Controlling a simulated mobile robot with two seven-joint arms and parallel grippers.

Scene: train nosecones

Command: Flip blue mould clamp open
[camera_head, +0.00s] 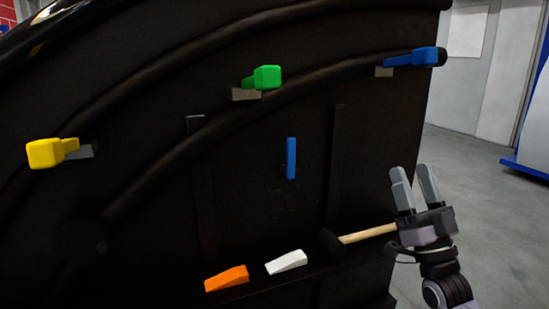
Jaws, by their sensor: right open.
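The blue clamp (412,58) sits at the upper right of the black mould (270,215), near its right edge. It lies nearly level along the curved rim, above a small grey block (384,72). My right gripper (413,172) is open and empty, with its fingers pointing up. It is below the blue clamp and clearly apart from it in the picture. My left gripper does not show.
A blue bar (291,158) is upright on the mould face. An orange wedge (227,278), a white wedge (287,262) and a mallet (367,234) lie on the lower ledge. Open floor shows right.

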